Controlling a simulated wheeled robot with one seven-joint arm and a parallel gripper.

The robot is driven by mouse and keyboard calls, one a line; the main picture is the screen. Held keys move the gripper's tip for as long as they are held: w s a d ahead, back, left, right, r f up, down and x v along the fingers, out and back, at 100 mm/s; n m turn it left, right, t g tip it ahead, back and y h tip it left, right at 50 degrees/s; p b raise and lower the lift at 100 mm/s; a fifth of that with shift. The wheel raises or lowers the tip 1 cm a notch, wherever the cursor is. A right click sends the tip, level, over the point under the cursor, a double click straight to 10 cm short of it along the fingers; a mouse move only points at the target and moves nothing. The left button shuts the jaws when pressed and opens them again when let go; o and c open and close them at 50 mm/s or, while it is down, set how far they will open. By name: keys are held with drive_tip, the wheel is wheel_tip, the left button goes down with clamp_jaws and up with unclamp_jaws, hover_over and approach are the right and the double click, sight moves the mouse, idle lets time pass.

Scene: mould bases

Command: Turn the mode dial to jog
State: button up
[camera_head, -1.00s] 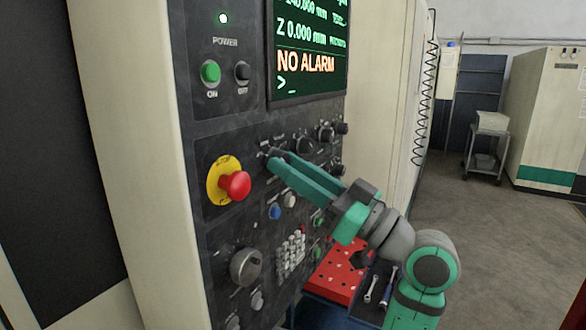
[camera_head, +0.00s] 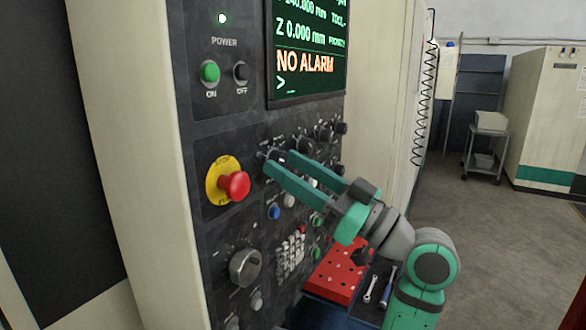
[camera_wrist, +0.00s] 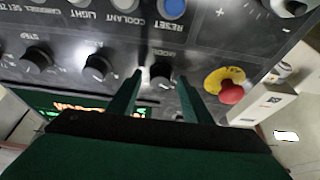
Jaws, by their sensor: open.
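The mode dial (camera_wrist: 162,75) is a dark round knob under an upside-down "MODE" label in the wrist view. In the head view the dial (camera_head: 277,155) is partly hidden by my fingers. My gripper (camera_wrist: 160,78) is open, with one green finger on either side of the dial and a gap visible between the fingers. In the head view my gripper (camera_head: 280,162) reaches the panel from the right. I cannot tell whether the fingertips touch the dial, nor which setting it points to.
A red emergency stop (camera_head: 234,185) on a yellow plate sits left of the dial. More dark knobs (camera_head: 325,133) lie to its right. A blue reset button (camera_head: 274,212) is below. The screen (camera_head: 308,60) above reads "NO ALARM". A red tray (camera_head: 338,275) and tools lie below.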

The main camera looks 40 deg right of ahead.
drive_tip(key=v, duration=1.1)
drive_tip(key=shift+w+d+f, duration=0.1)
drive_tip(key=shift+w, duration=0.05)
